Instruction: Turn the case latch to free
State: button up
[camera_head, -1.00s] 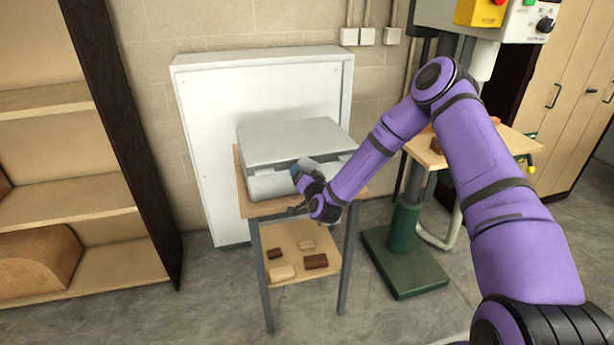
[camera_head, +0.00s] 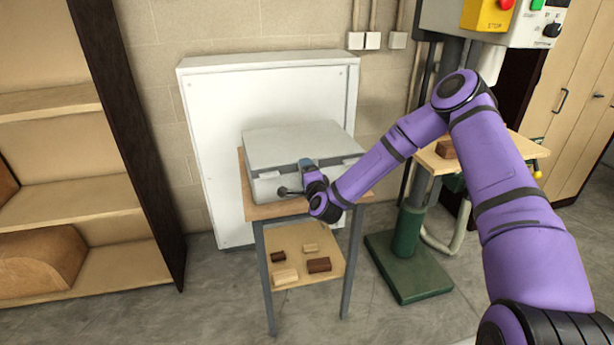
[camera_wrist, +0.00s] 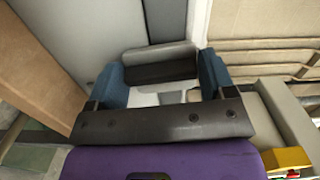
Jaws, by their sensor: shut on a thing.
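A grey case (camera_head: 300,143) lies with its lid down on a small wooden-topped table. My gripper (camera_head: 304,170) is at the front face of the case, just below the lid edge. In the wrist view my gripper (camera_wrist: 161,78) has its two blue fingers on either side of a grey, dark-faced latch (camera_wrist: 160,65), and is shut on it. In the head view my gripper hides this latch. The case body (camera_wrist: 88,30) fills the upper left behind the latch in the wrist view. Whether the latch is locked or free, I cannot tell.
The table's lower shelf (camera_head: 298,246) holds several small brown and pale blocks. A white panel (camera_head: 215,130) stands behind the table. A shelf unit (camera_head: 75,190) is at left. A green-based machine stand (camera_head: 410,268) stands close at right.

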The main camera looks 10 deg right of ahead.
jog(key=shift+r+m, duration=0.1)
jog(key=shift+m, duration=0.4)
jog(key=o, duration=0.8)
jog(key=shift+o, duration=0.2)
jog(key=s, duration=1)
jog(key=shift+s+d, duration=0.3)
jog(key=shift+s, duration=0.1)
jog(key=shift+r, duration=0.1)
